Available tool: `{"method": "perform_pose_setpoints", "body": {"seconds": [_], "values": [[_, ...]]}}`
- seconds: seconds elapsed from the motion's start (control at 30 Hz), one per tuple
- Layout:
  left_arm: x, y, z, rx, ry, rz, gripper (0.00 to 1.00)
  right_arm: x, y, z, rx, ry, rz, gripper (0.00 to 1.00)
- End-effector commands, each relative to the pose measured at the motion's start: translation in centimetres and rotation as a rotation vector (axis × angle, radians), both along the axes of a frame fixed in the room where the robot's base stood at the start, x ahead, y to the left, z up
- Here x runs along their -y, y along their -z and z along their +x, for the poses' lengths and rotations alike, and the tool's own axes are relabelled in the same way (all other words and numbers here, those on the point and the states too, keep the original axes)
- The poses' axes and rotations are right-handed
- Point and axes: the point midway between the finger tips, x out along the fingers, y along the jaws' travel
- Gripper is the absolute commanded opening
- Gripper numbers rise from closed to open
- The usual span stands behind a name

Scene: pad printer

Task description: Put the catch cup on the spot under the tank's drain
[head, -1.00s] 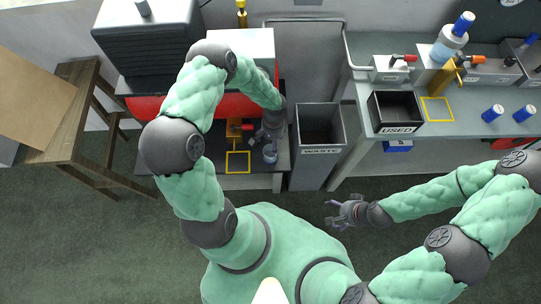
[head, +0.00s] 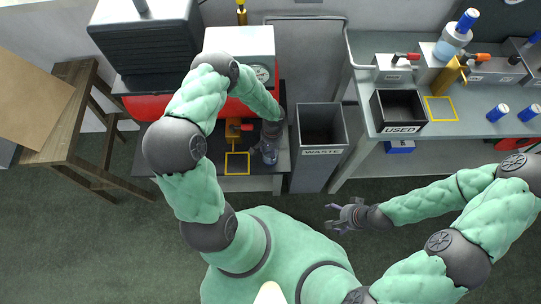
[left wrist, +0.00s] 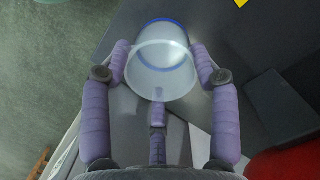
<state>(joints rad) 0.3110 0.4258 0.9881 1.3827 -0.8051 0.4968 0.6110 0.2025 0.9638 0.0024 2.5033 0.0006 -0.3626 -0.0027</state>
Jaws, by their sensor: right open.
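The catch cup is a clear cup with a blue band (left wrist: 160,68), seen in the left wrist view between my left gripper's purple fingers (left wrist: 161,62). The fingers lie along both sides of it, but whether they press on it is unclear. In the head view my left gripper (head: 266,150) is over the cup, which is mostly hidden on the dark bench. The yellow square outline (head: 237,172) lies just left of it, under the orange-yellow drain tap (head: 233,128) of the red tank (head: 150,106). My right gripper (head: 347,215) is open and empty above the floor.
A grey WASTE bin (head: 320,165) stands right of the dark bench. The grey counter on the right holds a USED box (head: 399,112), another yellow outline (head: 440,109) and blue-capped bottles. A wooden table (head: 62,110) stands at left.

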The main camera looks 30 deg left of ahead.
Motion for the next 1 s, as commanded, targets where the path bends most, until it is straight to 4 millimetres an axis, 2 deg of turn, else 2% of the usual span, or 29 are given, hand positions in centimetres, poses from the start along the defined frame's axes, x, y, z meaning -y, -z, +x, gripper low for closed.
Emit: {"method": "perform_pose_setpoints", "body": {"seconds": [0.37,0.57,0.7,0.77,1.0], "values": [[0.0,-0.1,-0.1,-0.001,0.001,0.0,0.38,0.0,-0.1,0.0,0.0,0.0,0.0,0.84],[0.0,-1.4,0.0,0.0,0.0,0.0,0.38,0.0,-0.8,0.0,0.0,0.0,0.0,0.84],[0.0,-3.5,0.0,0.001,0.002,0.0,0.38,0.0,-2.0,0.0,0.0,0.0,0.0,0.84],[0.7,-4.4,-0.5,0.0,0.003,0.0,0.38,0.0,-2.3,0.0,0.0,0.0,0.0,0.84],[3.9,-9.6,-3.3,0.002,0.006,0.0,0.38,0.0,-4.4,0.0,0.0,0.0,0.0,0.84]]}}
